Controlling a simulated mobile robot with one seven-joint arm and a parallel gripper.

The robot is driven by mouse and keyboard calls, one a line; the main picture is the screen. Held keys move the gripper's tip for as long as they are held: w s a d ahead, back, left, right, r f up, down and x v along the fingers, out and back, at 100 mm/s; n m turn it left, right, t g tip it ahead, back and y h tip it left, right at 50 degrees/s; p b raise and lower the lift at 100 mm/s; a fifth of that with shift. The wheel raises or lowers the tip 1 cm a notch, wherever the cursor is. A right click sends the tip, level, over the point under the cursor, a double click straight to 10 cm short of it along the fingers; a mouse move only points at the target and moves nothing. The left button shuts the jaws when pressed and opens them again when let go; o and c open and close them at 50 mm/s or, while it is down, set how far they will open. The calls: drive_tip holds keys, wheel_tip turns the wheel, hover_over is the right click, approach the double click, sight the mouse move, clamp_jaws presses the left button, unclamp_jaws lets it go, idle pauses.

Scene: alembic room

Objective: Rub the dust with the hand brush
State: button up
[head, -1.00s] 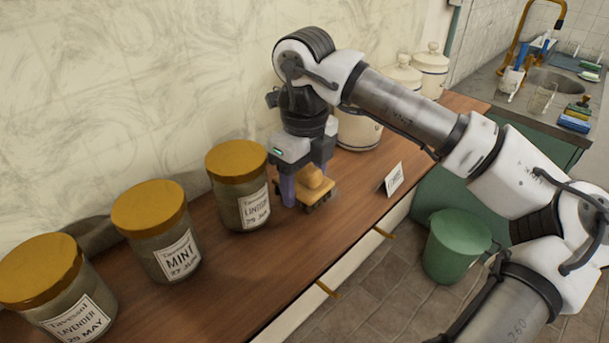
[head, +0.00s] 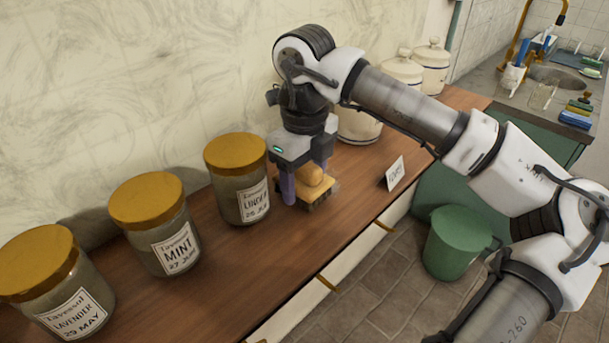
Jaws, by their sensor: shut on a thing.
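A yellow-tan hand brush (head: 313,180) is on the brown wooden counter, with its dark bristles down at the counter top. My gripper (head: 305,182) points down over it, its two purple fingers shut on the brush's raised handle. The near finger hides part of the brush. I cannot make out any dust on the wood around the brush; the spot under it is hidden.
Jars labelled lavender (head: 48,285), mint (head: 155,222) and a third (head: 238,178) stand left of my gripper. A small card (head: 395,174) stands to the right, white lidded canisters (head: 400,70) behind. A green bin (head: 458,240) is on the floor. Bare counter (head: 250,265) lies in front.

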drive_tip(key=shift+f+b, duration=0.4)
drive_tip(key=shift+f, duration=0.15)
